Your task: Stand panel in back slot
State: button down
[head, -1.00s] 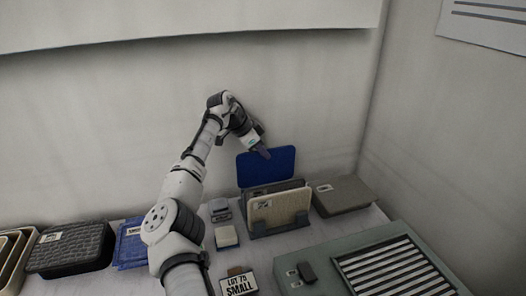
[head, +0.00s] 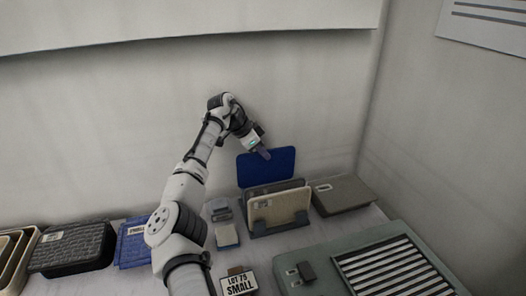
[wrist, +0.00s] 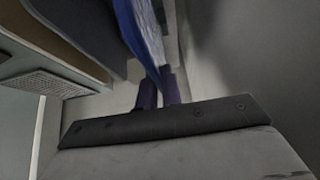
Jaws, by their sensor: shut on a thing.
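A blue panel (head: 266,167) stands upright at the back of a grey slotted rack (head: 280,229), behind a dark grey panel (head: 274,188) and a cream panel (head: 280,206). My gripper (head: 264,154) is shut on the blue panel's top edge. In the wrist view the blue panel (wrist: 140,35) runs up from between my two dark fingers (wrist: 158,90). The panel's lower edge is hidden behind the other panels in the head view, so I cannot tell whether it is seated in the back slot.
A grey flat case (head: 342,194) lies right of the rack. A grey-green unit with a striped grille (head: 392,272) is at the front right. The wall is close behind.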

jog(key=shift+f, duration=0.45)
jog(key=shift+f, duration=0.1)
jog(key=shift+f, duration=0.8)
jog(key=shift+f, duration=0.35)
jog(key=shift+f, duration=0.4)
jog(key=shift+f+b, duration=0.5)
jog(key=shift+f, duration=0.4)
dwell(0.3)
dwell(0.4)
jog(key=c, duration=1.5)
grip_release()
